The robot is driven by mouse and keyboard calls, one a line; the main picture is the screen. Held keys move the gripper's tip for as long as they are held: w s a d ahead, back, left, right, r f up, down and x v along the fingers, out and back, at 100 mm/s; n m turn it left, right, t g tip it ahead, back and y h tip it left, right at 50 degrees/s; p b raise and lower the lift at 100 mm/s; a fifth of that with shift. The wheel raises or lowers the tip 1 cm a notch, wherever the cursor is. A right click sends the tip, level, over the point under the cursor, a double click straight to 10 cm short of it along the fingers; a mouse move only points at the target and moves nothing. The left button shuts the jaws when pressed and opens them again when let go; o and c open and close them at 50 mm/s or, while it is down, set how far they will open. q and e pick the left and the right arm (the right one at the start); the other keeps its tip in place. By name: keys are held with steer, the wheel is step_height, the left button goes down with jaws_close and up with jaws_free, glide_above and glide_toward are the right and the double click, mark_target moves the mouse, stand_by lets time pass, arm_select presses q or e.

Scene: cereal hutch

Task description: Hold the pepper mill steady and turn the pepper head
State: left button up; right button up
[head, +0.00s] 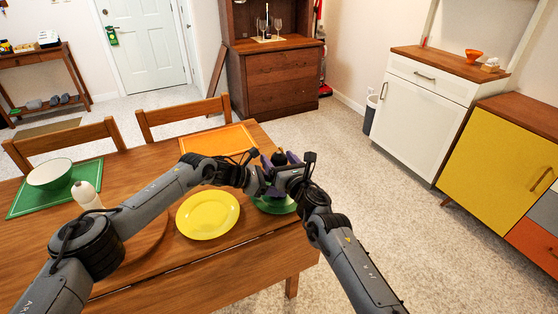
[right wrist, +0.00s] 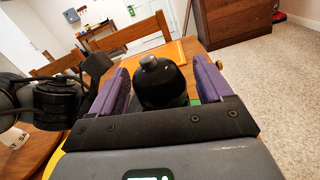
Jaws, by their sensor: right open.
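The black pepper mill (head: 279,157) stands at the right end of the table, mostly hidden by my grippers in the head view. In the right wrist view its round black head (right wrist: 162,88) with a silver knob sits between the purple fingers of my right gripper (right wrist: 161,78). These fingers are open, one on each side of the head, with visible gaps. In the head view my left gripper (head: 262,183) reaches to the mill from the left, below its head. Its fingers are hidden, so I cannot tell whether they grip the body.
A white shaker (head: 86,194) and a green bowl (head: 49,174) stand at the left of the table. An orange placemat (head: 217,140) lies behind. Floor right of the table is clear.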

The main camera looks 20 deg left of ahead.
steer(key=shift+c, duration=0.3)
steer(key=c, duration=0.9)
steer(key=shift+a+m+t+h, duration=0.1)
steer(key=shift+m+t+h, duration=1.15)
steer(key=shift+h, duration=0.35)
steer(key=shift+m+t+h, duration=0.75)
steer(key=shift+m+h, duration=0.4)
steer(key=shift+h, duration=0.35)
steer(key=o, duration=1)
steer(key=shift+c, duration=0.2)
steer(key=shift+s+d, duration=0.1)
steer(key=shift+d, duration=0.1)
